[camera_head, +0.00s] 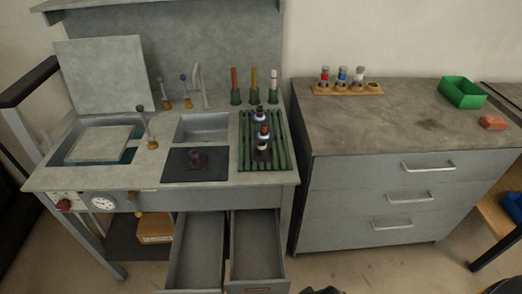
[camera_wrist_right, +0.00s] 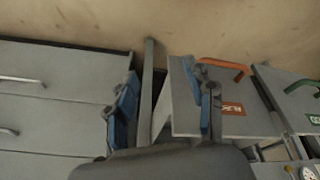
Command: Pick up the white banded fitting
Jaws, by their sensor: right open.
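Three small banded fittings stand in a wooden holder at the back of the grey cabinet top in the head view. One has a red band (camera_head: 325,75), one a blue band (camera_head: 342,74), and the rightmost, paler one (camera_head: 359,75) looks white banded, though it is small. Two more dark and white fittings stand on the green ribbed rack (camera_head: 284,155); the nearer (camera_head: 263,138) shows some white and orange, its band unclear. My right gripper (camera_wrist_right: 163,103) is open and empty in the right wrist view, with blue fingertips apart, away from the fittings. My left gripper is not in view.
A green bin (camera_head: 462,92) and a reddish block (camera_head: 492,122) are on the cabinet's right. Two drawers (camera_head: 257,250) hang open under the bench. The bench holds a sink (camera_head: 203,127), a dark mat (camera_head: 180,170) and upright tools. The cabinet top's middle is clear.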

